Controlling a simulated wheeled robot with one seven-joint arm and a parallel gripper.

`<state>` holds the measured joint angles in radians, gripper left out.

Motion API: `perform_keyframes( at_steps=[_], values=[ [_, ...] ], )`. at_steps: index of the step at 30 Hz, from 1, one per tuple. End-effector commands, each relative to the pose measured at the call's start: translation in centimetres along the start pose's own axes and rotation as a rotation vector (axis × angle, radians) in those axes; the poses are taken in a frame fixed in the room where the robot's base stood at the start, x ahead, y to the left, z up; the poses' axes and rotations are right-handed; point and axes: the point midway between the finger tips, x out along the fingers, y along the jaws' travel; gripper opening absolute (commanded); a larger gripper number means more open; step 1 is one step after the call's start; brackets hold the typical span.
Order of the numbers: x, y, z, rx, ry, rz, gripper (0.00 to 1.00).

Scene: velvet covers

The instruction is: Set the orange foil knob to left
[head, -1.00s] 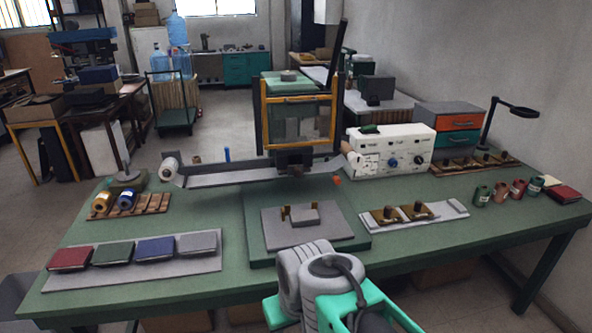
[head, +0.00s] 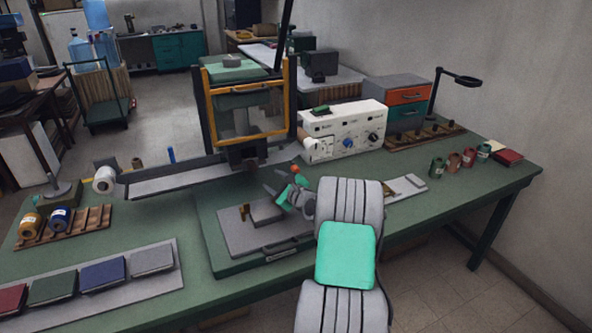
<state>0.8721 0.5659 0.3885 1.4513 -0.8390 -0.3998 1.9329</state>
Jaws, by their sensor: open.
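A small orange round knob (head: 295,169) shows at the right front of the press (head: 250,110), just beyond my gripper. My gripper (head: 278,183) is open, with its fingers above the press base and beside this orange knob; I cannot tell whether they touch anything. No object shows between the fingers. The white control box (head: 345,130) behind carries a blue knob (head: 347,143) and a dark knob (head: 373,138). Its labels are too small to read, and I cannot make out an orange knob on it.
A grey plate with a block (head: 262,212) lies left of my gripper. My arm partly covers a pale strip (head: 408,186) on the right. Several covers (head: 103,272) lie front left; spools (head: 60,218) stand in a wooden rack behind. Several small jars (head: 453,162) stand far right.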

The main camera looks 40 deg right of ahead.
Motion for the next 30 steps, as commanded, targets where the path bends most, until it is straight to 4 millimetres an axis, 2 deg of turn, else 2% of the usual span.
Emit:
perform_keyframes(
  at_steps=[1, 3, 6, 10, 19, 23, 29, 30],
  values=[
    [-0.8, -2.4, -3.5, 0.158, -0.021, -0.083, 0.47],
    [-1.9, -4.8, -6.2, 0.332, -0.067, -0.172, 0.47],
    [-2.9, -6.6, -8.1, 0.455, -0.110, -0.235, 0.47],
    [-1.7, -7.3, -8.1, 0.475, -0.120, -0.244, 0.47],
    [3.5, -8.6, -7.8, 0.472, -0.118, -0.243, 0.47],
    [4.3, -8.8, -7.9, 0.472, -0.115, -0.243, 0.47],
    [4.4, -8.8, -7.9, 0.472, -0.115, -0.243, 0.47],
    [4.4, -8.8, -7.9, 0.472, -0.115, -0.243, 0.44]
  ],
)
